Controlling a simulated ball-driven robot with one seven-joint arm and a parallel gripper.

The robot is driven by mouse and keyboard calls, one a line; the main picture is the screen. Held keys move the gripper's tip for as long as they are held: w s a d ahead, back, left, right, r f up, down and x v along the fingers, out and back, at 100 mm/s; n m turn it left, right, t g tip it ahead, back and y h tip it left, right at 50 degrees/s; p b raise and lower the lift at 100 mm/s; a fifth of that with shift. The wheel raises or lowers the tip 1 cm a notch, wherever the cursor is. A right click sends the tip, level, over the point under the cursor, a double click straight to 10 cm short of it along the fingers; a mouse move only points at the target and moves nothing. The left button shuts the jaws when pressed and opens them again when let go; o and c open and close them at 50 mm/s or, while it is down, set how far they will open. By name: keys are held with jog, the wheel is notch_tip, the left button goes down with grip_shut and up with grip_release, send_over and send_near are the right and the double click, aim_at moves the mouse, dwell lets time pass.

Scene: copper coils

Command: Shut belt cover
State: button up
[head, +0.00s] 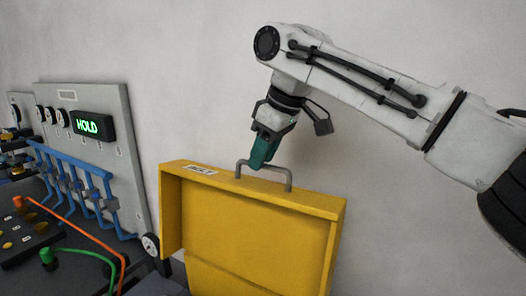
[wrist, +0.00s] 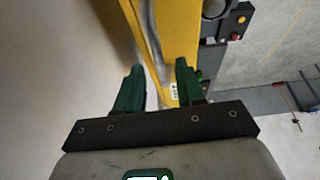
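The yellow belt cover (head: 255,230) stands raised and upright in the head view, with a small white label (head: 201,170) on its top edge. A grey bar handle (head: 275,167) sticks up from that edge. My gripper (head: 258,163) points down at the left part of the handle. In the wrist view my gripper (wrist: 158,68) has its two green fingers apart, with the grey handle (wrist: 151,35) running toward the gap between them. I see clear space beside the bar; whether either finger touches it I cannot tell. The yellow cover (wrist: 183,25) lies just beyond.
A grey panel (head: 110,125) with a green HOLD display (head: 88,125) and blue pipes (head: 72,168) stands at the left. Orange (head: 85,237) and green (head: 85,253) cables lie below it. A plain wall (head: 190,60) is behind; the space above the cover is otherwise clear.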

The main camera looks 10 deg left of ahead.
jog(key=shift+a+f, duration=0.1)
jog(key=shift+f, duration=0.05)
grip_shut()
dwell(0.4)
